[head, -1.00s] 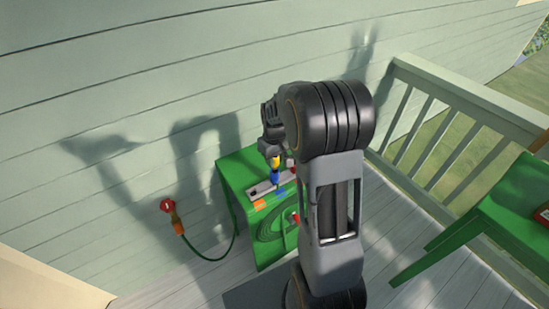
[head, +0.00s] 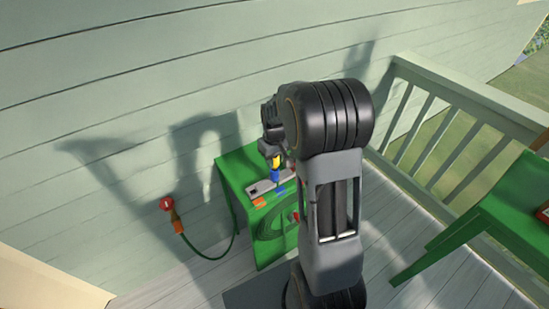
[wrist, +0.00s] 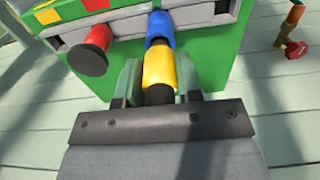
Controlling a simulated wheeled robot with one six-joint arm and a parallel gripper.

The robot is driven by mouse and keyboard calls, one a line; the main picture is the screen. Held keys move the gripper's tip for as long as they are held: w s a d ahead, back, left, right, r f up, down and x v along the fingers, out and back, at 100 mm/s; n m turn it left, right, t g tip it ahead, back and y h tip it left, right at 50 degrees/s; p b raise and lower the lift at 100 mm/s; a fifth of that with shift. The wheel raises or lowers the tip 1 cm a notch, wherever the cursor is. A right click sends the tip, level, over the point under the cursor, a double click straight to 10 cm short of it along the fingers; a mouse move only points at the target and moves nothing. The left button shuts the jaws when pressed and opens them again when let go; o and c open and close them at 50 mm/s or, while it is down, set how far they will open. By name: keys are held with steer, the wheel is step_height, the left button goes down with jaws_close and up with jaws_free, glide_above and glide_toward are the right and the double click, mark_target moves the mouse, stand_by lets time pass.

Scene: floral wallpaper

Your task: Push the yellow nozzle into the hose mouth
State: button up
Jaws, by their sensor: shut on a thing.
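The yellow nozzle (wrist: 160,68) is between the two fingers of my gripper (wrist: 158,82), which is shut on it; it also shows in the head view (head: 275,161). In the head view the blue part (head: 274,174) is directly below the nozzle, above the grey rack (head: 262,187). Which part is the hose mouth is not clear to me.
The rack stands on a green table (head: 236,175) against the wall. A red plug with a dark end (wrist: 92,48) sticks out left of the nozzle. A red tap (head: 166,204) on the wall has a green hose. A railing and a second green table (head: 500,215) are right.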

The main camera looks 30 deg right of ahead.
steer(key=shift+f+b, duration=0.45)
steer(key=shift+f, duration=0.25)
steer(key=o, duration=1)
step_height(320, 180, up, 14)
steer(key=shift+f+p, duration=0.1)
steer(key=shift+p, duration=0.45)
